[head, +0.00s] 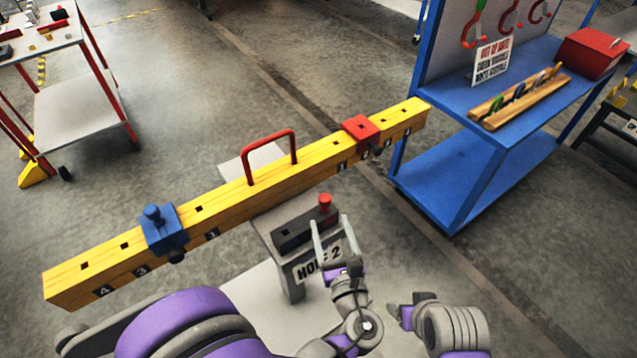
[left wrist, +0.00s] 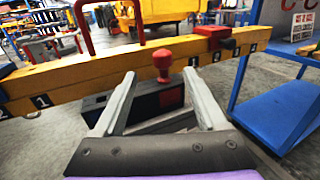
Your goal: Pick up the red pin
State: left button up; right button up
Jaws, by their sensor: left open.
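The red pin (head: 325,203) stands upright at the right end of a dark block (head: 293,236) on a grey stand. It also shows in the left wrist view (left wrist: 162,62), between and beyond my fingertips. My left gripper (head: 331,219) is open and empty, just on the near side of the pin; its two pale fingers point toward it. The left wrist view shows the fingers (left wrist: 159,73) spread apart, with the pin roughly centred between them. Part of my right arm's end (head: 402,312) shows at the lower right; its jaws are not clear.
A long yellow beam (head: 320,155) with a red handle (head: 268,140), a blue clamp (head: 162,229) and a red block (head: 360,130) runs close behind the pin. A blue bench (head: 450,95) stands at right, a red-legged cart (head: 75,85) at upper left. Open floor lies between.

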aim_at(325, 206)
pick_arm(q)
jog(key=shift+w, duration=0.35)
jog(key=x, duration=0.4)
jog(key=shift+r+p, duration=0.2)
jog(key=shift+p, duration=0.2)
jog(key=shift+w+a+f, duration=0.1)
jog(key=shift+w, duration=0.55)
jog(key=p+x, duration=0.1)
jog(key=x, duration=0.4)
jog(key=shift+w, duration=0.15)
jog(key=shift+c, duration=0.5)
grip_shut()
